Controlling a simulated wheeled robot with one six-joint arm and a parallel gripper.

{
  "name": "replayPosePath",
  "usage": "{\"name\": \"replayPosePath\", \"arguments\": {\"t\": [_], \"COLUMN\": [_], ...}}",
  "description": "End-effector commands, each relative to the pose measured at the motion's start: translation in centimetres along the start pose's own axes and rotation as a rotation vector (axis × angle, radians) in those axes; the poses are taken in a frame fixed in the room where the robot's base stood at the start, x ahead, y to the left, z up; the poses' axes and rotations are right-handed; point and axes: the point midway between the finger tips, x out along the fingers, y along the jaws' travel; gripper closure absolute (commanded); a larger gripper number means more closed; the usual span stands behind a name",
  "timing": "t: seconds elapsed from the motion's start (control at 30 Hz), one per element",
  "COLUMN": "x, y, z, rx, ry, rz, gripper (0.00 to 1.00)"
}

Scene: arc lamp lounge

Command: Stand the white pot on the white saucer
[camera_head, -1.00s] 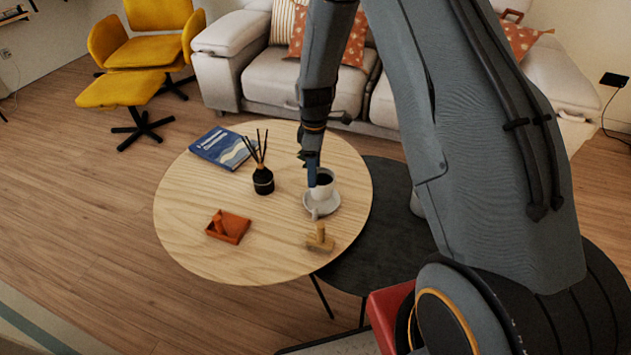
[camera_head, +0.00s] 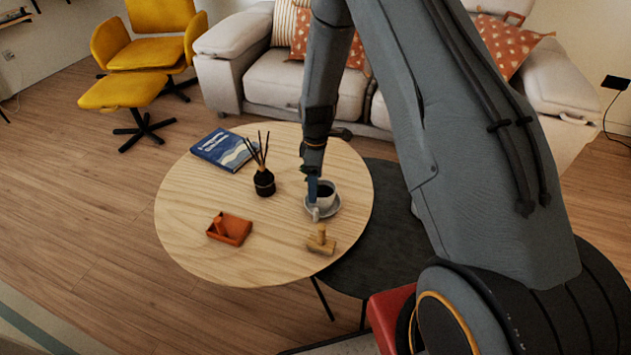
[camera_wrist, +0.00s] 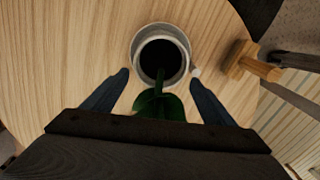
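The white pot (camera_head: 327,200) stands upright, as far as I can see, on the white saucer (camera_head: 337,209) at the right of the round table. In the wrist view I look down into the dark inside of the pot (camera_wrist: 141,68), with a green leaf (camera_wrist: 158,105) reaching toward me. The saucer shows as a pale ring around it. My gripper (camera_head: 313,196) is low at the pot's left side. In the wrist view my gripper (camera_wrist: 160,78) is open, its fingers apart at the pot's near edge, with gaps on both sides. The pot's base is hidden.
A wooden stamp-like block (camera_head: 321,242) stands close in front of the saucer. A black reed diffuser (camera_head: 264,182), a blue book (camera_head: 224,150) and an orange tray (camera_head: 230,229) are farther left on the table (camera_head: 190,205). A dark lower table (camera_head: 372,255) lies to the right.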

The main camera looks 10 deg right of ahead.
Motion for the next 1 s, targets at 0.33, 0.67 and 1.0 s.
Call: {"name": "replayPosePath", "arguments": {"t": [0.33, 0.67, 1.0], "x": [-0.7, -6.9, -11.7], "y": [0.0, 0.1, 0.0], "z": [0.0, 0.0, 0.0], "rx": [0.0, 0.0, 0.0], "ry": [0.001, 0.002, 0.0], "rz": [0.001, 0.003, 0.0], "gripper": [0.22, 0.22, 0.22]}}
